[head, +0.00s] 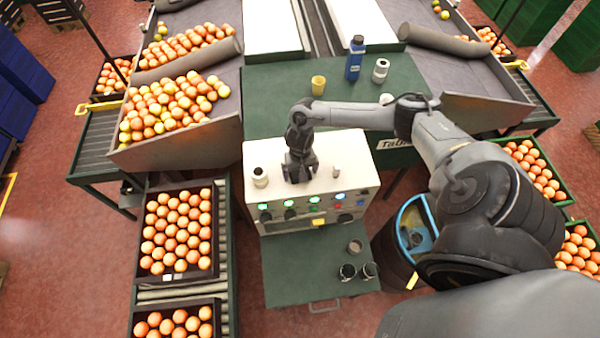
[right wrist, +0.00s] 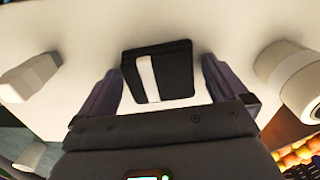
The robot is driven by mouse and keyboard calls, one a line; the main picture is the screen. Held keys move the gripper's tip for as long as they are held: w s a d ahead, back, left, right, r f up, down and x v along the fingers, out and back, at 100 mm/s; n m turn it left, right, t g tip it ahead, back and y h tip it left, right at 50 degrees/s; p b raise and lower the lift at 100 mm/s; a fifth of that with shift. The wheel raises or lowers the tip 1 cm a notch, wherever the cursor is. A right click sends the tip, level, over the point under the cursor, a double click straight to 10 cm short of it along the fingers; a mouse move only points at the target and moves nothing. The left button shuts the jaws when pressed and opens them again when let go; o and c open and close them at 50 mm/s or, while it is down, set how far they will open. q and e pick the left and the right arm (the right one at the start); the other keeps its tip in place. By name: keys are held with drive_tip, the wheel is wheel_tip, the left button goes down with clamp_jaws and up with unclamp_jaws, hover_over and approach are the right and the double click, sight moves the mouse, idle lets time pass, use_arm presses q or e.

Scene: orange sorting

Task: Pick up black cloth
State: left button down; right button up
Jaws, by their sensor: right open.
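The black cloth (right wrist: 178,76), a small dark folded square with a white stripe, lies flat on a pale surface in the right wrist view. My right gripper (right wrist: 162,78) is open, with one finger on each side of the cloth and nothing held. I cannot tell whether the fingers touch it. In the head view my right gripper (head: 300,172) points down over the top of the white control box (head: 312,150), and I cannot make out the cloth beneath it. My left gripper is not in view.
A white cylinder (head: 260,177) stands left of the gripper on the box, and a small pale object (head: 336,171) stands right. Behind are a yellow cup (head: 318,85) and a blue bottle (head: 355,58). Dark cups (head: 347,272) stand on the front shelf.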

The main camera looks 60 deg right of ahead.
drive_tip(key=shift+c, duration=0.2)
drive_tip(key=c, duration=0.8)
drive_tip(key=shift+c, duration=0.2)
